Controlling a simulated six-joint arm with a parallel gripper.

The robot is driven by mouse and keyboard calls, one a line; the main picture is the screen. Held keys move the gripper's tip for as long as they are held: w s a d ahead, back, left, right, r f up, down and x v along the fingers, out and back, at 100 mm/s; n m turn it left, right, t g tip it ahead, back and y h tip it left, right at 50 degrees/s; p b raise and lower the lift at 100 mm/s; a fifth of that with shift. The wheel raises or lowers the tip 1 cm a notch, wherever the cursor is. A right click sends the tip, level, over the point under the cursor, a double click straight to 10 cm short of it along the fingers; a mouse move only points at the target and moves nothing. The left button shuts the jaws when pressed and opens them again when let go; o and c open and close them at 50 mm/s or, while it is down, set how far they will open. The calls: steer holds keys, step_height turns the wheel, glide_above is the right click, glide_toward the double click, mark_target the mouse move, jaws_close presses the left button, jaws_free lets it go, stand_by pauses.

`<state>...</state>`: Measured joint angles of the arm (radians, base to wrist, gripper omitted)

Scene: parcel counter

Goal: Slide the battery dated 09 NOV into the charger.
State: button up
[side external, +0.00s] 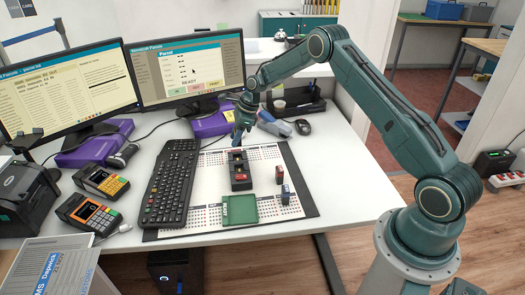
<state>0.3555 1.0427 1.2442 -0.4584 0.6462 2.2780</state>
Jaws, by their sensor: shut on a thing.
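A dark charger (241,184) with red parts stands on the desk mat near its middle. My gripper (237,142) points down at the charger's far end. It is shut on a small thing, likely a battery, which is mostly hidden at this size. I cannot tell whether that thing is inside the charger bay or just above it. Two small upright blocks that look like batteries stand to the right of the charger: a red-and-dark one (279,175) and a blue-grey one (285,195) nearer the front. No date label is readable.
A green tray (239,209) lies in front of the charger. A black keyboard (172,183) is to its left, with card terminals (100,181) beyond. A mouse (303,127) and a black organiser (296,103) are behind.

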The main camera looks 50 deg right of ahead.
steer(key=shift+w+a+f, duration=0.25)
steer(key=shift+f, duration=0.05)
steer(key=shift+f, duration=0.1)
steer(key=shift+f, duration=1.75)
steer(key=shift+f, duration=0.85)
stand_by(0.5)
steer(key=o, duration=1.1)
steer(key=v, duration=1.4)
